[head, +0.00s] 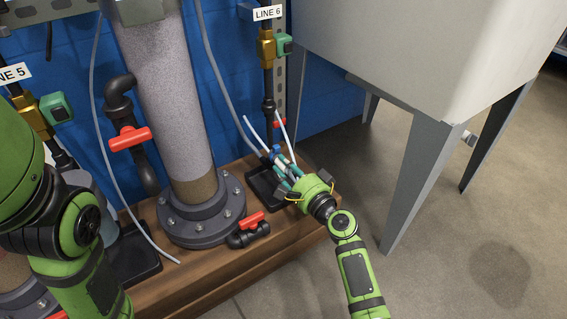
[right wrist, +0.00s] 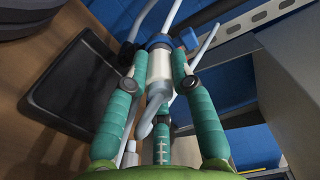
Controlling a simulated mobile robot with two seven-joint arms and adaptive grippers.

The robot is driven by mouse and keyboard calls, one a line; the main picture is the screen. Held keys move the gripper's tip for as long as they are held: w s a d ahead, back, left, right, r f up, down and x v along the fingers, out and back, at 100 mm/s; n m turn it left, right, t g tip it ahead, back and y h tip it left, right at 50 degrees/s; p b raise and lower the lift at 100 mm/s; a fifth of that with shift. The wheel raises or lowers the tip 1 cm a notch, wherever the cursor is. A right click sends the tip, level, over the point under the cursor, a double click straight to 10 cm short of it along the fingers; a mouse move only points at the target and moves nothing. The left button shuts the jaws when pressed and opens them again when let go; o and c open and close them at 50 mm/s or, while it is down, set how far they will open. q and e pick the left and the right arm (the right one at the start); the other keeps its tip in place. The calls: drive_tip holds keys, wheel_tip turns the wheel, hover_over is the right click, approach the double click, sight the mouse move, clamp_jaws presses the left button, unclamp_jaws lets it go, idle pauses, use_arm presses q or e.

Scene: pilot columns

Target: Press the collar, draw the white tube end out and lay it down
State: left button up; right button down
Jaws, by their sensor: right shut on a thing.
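My right gripper (head: 279,160) is at the foot of the Line 6 assembly, over the wooden ledge. In the right wrist view its teal fingers (right wrist: 157,83) are shut on a pale fitting (right wrist: 159,66) with a blue collar (right wrist: 160,42) at its far end. White tubes (right wrist: 171,16) run beyond the fitting; two pale tube lengths also rise by the gripper in the head view, one being the right-hand tube (head: 285,138). Which is the white tube end, and whether the collar is pressed in, I cannot tell. My left arm crosses the left edge; its gripper is out of view.
A dark tray (right wrist: 75,85) lies beside the fitting on the wooden ledge (head: 285,238). A grey column (head: 175,100) with a bolted flange and a red-handled valve (head: 251,221) stands to the left. A pale tank (head: 430,50) on grey legs stands to the right.

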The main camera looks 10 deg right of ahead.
sight(288, 170)
drive_tip(key=shift+s, duration=0.1)
idle(0.5)
drive_tip(key=shift+p+v, duration=0.3)
drive_tip(key=shift+v, duration=2.2)
